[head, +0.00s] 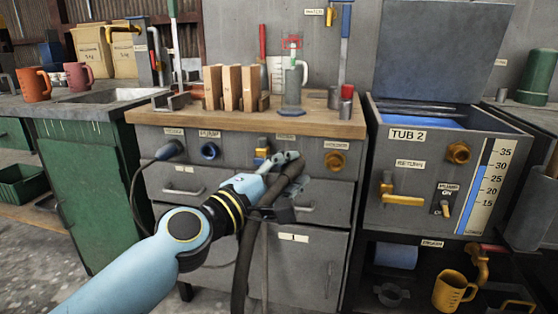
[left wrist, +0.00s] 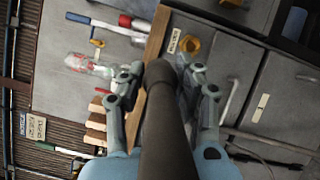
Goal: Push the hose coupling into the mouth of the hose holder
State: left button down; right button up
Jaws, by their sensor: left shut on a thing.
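My left gripper (head: 284,172) is shut on the dark hose (head: 246,240) close to its end, in front of the grey cabinet. In the left wrist view the gripper (left wrist: 163,95) has one finger on each side of the hose. The thicker dark hose end, which looks like the coupling (left wrist: 159,72), reaches just past the fingertips. A brass ring (head: 335,160) on the cabinet front, under a small label, looks like the hose holder. It also shows in the left wrist view (left wrist: 190,45), beyond the hose end and apart from it in the picture. My right gripper is not in view.
A wooden worktop (head: 330,124) lies above, with wooden blocks (head: 231,88) and a clear bottle (head: 292,88). A blue ring (head: 208,150) sits left on the cabinet front. Drawer handles (head: 305,208) stick out below. Tub 2 (head: 420,155) stands at right.

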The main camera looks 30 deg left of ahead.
pick_arm(q)
jog(key=w+d+f+y+b, duration=0.1)
jog(key=w+d+f, duration=0.1)
jog(key=w, duration=0.5)
jog(key=w+d+f+m+y+b, duration=0.1)
jog(key=w+f, duration=0.4)
jog(key=w, duration=0.2)
jog(key=shift+d+g+y, duration=0.3)
jog(key=shift+d+y, duration=0.05)
jog(key=shift+y, duration=0.05)
jog(key=shift+w+d, duration=0.1)
jog(key=shift+w, duration=0.2)
dwell(0.5)
jog(key=shift+w+a, duration=0.25)
jog(key=shift+w, duration=0.3)
dwell(0.7)
jog(key=shift+w+a+r+b, duration=0.1)
jog(key=shift+w+a+b, duration=0.15)
jog(key=shift+w+b, duration=0.5)
dwell(1.1)
jog(key=c, duration=1.2)
grip_release()
jog(key=shift+w, duration=0.15)
jog(key=shift+o, duration=0.2)
